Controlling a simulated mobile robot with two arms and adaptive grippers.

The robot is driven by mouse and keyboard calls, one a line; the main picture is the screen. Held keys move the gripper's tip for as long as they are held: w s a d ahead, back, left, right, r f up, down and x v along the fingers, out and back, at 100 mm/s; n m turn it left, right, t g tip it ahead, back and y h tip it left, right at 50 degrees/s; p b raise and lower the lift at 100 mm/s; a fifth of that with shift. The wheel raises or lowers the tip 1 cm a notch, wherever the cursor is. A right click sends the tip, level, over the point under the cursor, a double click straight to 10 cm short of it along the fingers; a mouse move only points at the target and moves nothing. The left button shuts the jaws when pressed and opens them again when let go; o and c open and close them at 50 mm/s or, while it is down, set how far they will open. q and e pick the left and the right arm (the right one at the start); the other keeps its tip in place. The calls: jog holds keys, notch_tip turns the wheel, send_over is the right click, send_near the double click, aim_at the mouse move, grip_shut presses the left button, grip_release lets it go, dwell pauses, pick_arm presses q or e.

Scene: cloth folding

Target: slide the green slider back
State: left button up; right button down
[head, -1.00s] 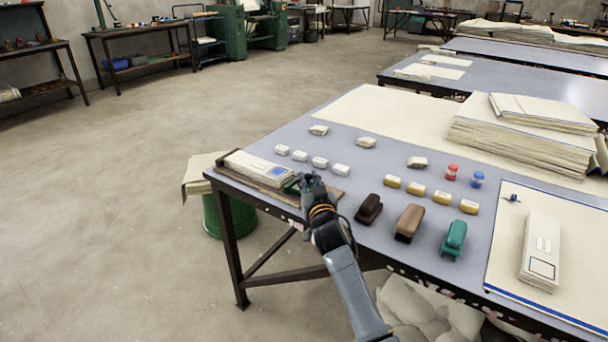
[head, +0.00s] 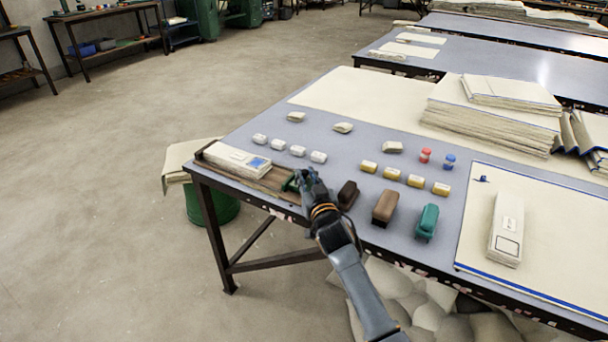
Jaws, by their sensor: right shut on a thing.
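The green slider (head: 290,184) shows as a small green piece at the right end of a brown wooden board (head: 272,184) on the table's left corner. A folded white cloth with a blue mark (head: 236,160) lies on the board, left of the slider. My right gripper (head: 302,178) is at the slider, shut on it, and partly hides it. The fingertips are small and dark against it. My left gripper is out of view.
Right of my gripper stand a dark brown block (head: 347,195), a brown block (head: 385,207) and a green block (head: 427,222). Several small white bundles (head: 297,151) lie behind the board. A green bin (head: 212,206) stands beside the table.

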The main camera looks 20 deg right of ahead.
jog(key=shift+d+f, duration=0.1)
jog(key=shift+f, duration=0.15)
jog(key=c, duration=1.3)
grip_release()
jog(key=shift+s+d, duration=0.1)
jog(key=shift+s, duration=0.05)
jog(key=shift+o, duration=0.4)
jog(key=shift+r, duration=0.2)
jog(key=shift+s, duration=0.1)
jog(key=s+a, duration=0.1)
jog(key=s, duration=1.1)
jog(key=shift+a, duration=0.2)
jog(key=shift+f, duration=0.1)
